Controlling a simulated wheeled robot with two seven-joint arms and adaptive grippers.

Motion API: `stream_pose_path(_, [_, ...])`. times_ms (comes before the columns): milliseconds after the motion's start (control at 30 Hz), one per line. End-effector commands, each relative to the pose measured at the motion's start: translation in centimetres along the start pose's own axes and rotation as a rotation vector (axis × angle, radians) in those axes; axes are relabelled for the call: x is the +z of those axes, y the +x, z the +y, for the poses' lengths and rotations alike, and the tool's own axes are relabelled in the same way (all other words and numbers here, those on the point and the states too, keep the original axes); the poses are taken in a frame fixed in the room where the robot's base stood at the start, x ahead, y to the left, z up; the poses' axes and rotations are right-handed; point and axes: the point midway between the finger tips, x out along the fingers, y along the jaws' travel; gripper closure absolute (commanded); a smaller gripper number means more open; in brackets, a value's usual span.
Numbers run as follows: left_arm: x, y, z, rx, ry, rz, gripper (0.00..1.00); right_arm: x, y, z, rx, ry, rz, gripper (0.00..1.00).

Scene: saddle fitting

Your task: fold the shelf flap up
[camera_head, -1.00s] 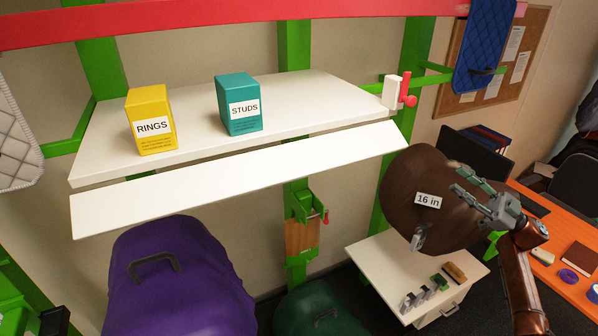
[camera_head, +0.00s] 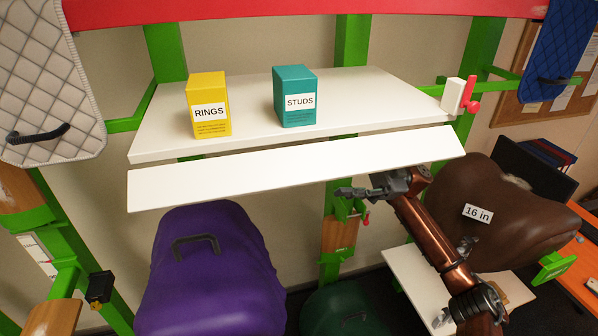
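The shelf flap (camera_head: 290,169) is a long white panel along the front of the white shelf (camera_head: 375,90). It hangs tilted down and outward, with a gap between it and the shelf edge. My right gripper (camera_head: 352,193) is just below the flap's lower edge, right of its middle, with its fingers pointing left. The fingers look close together, but their spacing is too small to judge, and I cannot tell whether they touch the flap. My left gripper is not in view.
A yellow RINGS box (camera_head: 208,105) and a teal STUDS box (camera_head: 295,97) stand on the shelf. A red-handled latch (camera_head: 463,95) is at its right end. A purple saddle (camera_head: 210,275) is below, and a brown saddle (camera_head: 500,205) is to the right.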

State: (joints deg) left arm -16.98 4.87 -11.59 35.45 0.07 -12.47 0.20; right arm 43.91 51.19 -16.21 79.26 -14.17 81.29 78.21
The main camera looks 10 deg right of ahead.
Motion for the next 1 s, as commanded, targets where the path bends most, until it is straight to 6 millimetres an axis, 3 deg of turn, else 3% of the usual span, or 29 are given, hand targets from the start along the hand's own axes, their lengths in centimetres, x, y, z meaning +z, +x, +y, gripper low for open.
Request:
stream_pose_path(500, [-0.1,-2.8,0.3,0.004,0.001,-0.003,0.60,-0.2,6.8,0.1,-0.001,0.003,0.003,0.63])
stream_pose_path(900, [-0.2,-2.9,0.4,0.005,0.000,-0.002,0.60,0.0,7.7,0.0,-0.001,0.002,0.002,0.63])
stream_pose_path(1000, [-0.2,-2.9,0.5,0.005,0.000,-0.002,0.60,0.0,7.7,0.0,-0.001,0.002,0.002,0.69])
